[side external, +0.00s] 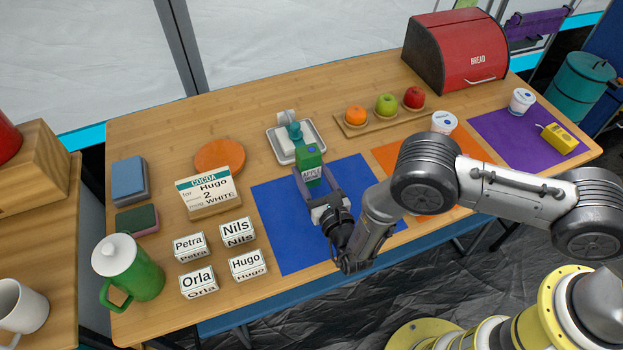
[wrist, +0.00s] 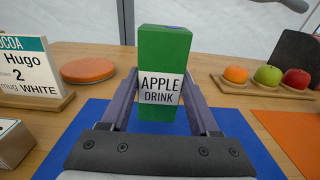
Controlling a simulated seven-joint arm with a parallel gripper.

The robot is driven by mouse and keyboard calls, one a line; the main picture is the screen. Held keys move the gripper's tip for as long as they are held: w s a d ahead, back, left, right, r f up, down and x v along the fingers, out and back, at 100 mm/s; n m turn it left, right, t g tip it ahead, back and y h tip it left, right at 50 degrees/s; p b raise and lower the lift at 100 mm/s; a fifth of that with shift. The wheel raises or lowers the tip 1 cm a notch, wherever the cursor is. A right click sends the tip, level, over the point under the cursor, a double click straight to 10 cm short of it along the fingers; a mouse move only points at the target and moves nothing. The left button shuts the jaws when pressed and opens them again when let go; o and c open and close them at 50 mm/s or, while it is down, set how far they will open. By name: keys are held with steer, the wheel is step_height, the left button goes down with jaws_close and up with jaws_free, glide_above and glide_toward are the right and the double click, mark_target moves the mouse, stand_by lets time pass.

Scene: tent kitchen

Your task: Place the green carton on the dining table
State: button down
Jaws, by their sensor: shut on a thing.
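The green carton (wrist: 163,50), labelled APPLE DRINK, is upright between the fingers of my gripper (wrist: 162,105). In the side external view the carton (side external: 308,158) shows at the far end of my gripper (side external: 312,184), over the back part of the blue mat (side external: 287,232). My gripper is shut on the carton. I cannot tell whether its base touches the mat or hangs just above it. The wooden dining table (side external: 240,110) lies under the mat.
A grey tray (side external: 319,133) with small items stands just behind the carton. The cocoa sign (side external: 208,192) and several name blocks (side external: 237,232) are to the left. A fruit board (side external: 382,122), orange mat (side external: 384,160) and red bread box (side external: 455,52) are to the right. The blue mat's front is clear.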

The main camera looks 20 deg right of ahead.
mark_target(312, 182)
steer(key=shift+f, duration=1.4)
steer(key=shift+f, duration=0.25)
steer(key=shift+c, duration=0.6)
jaws_free()
steer(key=shift+r, duration=0.1)
steer(key=shift+s, duration=0.25)
steer(key=s, duration=1.1)
steer(key=shift+s+r, duration=0.1)
steer(key=shift+s, duration=0.2)
